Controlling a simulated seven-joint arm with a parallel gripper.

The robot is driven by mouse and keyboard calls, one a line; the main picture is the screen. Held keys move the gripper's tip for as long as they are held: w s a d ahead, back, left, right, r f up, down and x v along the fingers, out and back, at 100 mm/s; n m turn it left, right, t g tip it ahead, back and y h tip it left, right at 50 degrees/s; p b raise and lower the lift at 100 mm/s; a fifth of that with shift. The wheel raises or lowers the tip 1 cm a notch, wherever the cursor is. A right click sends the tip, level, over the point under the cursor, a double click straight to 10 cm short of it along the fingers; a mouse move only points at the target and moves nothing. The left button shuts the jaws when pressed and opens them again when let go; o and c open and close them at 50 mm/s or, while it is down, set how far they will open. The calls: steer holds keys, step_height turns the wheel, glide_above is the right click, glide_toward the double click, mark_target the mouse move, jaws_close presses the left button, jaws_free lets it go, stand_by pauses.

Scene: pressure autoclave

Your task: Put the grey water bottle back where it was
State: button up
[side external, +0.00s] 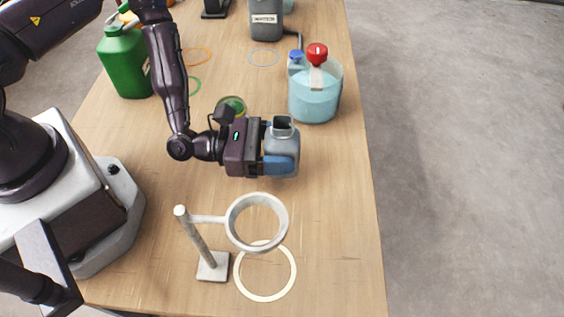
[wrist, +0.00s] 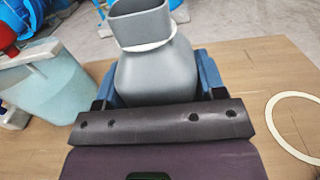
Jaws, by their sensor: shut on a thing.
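My gripper (side external: 281,164) is shut on the grey water bottle (side external: 284,133), near the middle of the table. The bottle looks upright, with its open square mouth facing up. In the wrist view the bottle (wrist: 157,75) sits between the two blue fingers of my gripper (wrist: 156,88), with a white band around its neck. Its base is hidden, so I cannot tell whether it touches the table. A white ring outline (side external: 238,284) lies flat on the table at the front. A grey-blue outline (side external: 263,65) lies at the back, with nothing standing in it.
A metal ring stand (side external: 196,241) holds a raised ring (side external: 232,222) partly above the white outline. A clear jug of pale blue liquid (side external: 314,103) with a red cap stands behind the bottle. A green canister (side external: 124,65) and a labelled grey container (side external: 266,22) stand further back.

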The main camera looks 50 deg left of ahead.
steer(key=shift+f, duration=2)
steer(key=shift+f, duration=0.1)
steer(key=o, duration=1.1)
